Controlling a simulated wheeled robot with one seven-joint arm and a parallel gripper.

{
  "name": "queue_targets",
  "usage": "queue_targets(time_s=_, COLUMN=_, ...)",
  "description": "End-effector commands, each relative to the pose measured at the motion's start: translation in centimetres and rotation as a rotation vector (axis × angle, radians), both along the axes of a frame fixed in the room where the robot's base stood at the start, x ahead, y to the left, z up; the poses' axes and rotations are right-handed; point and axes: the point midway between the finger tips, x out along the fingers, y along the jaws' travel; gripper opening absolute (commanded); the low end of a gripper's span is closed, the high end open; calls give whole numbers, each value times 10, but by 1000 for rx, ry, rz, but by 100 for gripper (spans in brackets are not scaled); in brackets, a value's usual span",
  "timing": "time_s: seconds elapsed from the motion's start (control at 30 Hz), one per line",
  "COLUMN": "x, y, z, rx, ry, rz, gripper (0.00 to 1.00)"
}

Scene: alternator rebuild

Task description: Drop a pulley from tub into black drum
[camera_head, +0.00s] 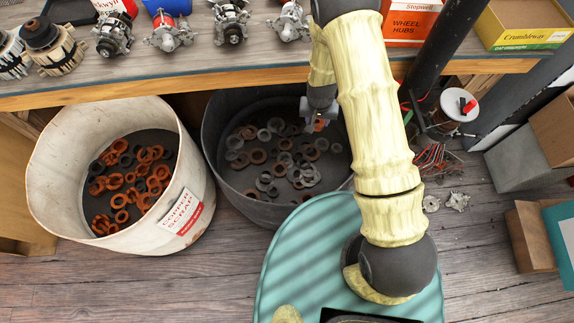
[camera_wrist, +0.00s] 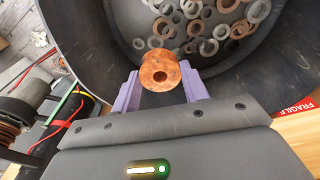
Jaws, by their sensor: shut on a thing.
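My gripper (camera_wrist: 161,88) is shut on a copper-coloured pulley (camera_wrist: 160,72) with a dark centre hole, held between two purple fingers. In the wrist view the pulley is over the near side of the black drum (camera_wrist: 75,35), apart from the rings on its floor. In the head view the black drum (camera_head: 222,180) stands under the bench. My gripper (camera_head: 319,122) shows there above the drum's right side, with a bit of the pulley (camera_head: 319,126) visible. Several grey and rusty rings (camera_head: 258,156) lie in the drum. I cannot tell which container is the tub.
A white drum (camera_head: 58,215) labelled copper scrap stands left of the black drum, with orange rings inside. The bench edge (camera_head: 150,90) overhangs the backs of both drums. A dark post (camera_head: 440,50) and a wire spool (camera_head: 459,107) are at right.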

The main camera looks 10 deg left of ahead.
Motion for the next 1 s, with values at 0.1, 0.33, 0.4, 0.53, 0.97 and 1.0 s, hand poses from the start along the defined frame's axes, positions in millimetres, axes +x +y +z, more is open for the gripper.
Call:
queue_targets(time_s=0.1, x=-6, y=47, z=3, rx=14, ry=-5, rz=19, gripper=16)
queue_targets(time_s=0.33, x=-21, y=87, z=21, rx=29, ry=7, rz=24, gripper=16)
queue_targets(time_s=0.4, x=-21, y=89, z=23, rx=30, ry=9, rz=23, gripper=16)
queue_targets(time_s=0.53, x=-21, y=88, z=24, rx=29, ry=9, rz=22, gripper=16)
queue_targets(time_s=0.97, x=-20, y=85, z=1, rx=30, ry=9, rz=19, gripper=16)
queue_targets(time_s=1.0, x=-20, y=85, z=-4, rx=29, ry=9, rz=20, gripper=16)
